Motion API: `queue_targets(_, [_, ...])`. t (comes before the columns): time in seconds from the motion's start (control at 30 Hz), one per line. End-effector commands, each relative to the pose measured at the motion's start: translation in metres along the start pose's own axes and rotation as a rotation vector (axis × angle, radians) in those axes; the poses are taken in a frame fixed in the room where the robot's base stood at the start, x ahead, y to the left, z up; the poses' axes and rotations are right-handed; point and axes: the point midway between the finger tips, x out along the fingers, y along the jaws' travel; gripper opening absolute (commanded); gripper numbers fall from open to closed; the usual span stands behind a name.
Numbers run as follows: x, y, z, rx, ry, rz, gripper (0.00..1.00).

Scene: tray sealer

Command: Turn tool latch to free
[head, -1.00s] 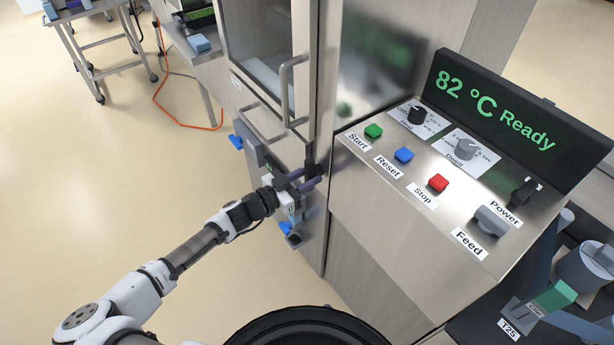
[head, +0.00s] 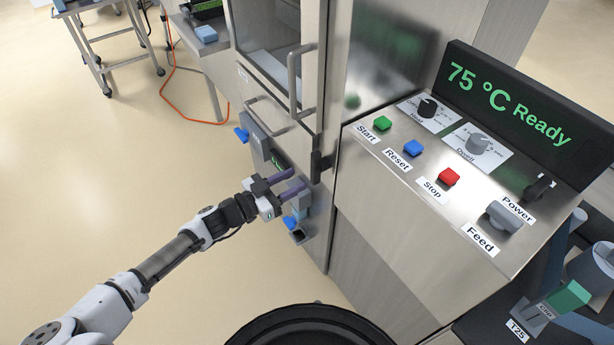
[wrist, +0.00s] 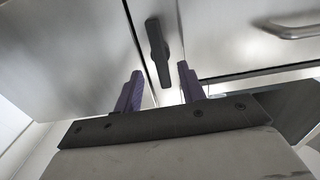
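A dark lever-shaped latch (wrist: 157,48) sits over a seam between steel panels in the wrist view, nearly upright and slightly tilted. In the head view a black latch (head: 318,163) shows at the front corner of the steel machine. I take these to be the same latch; no label is readable on it. My gripper (head: 288,183) is to the left of it in the head view, in front of the lower machine front.
A steel door handle (head: 293,82) is above. The sloped control panel (head: 400,165) is to the right; its display (head: 510,105) reads 75 °C Ready. Open floor lies left.

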Motion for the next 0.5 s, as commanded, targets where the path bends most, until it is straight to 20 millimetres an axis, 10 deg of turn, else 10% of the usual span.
queue_targets(0.5, [-0.069,0.001,0.000,0.000,-0.001,0.001,0.40])
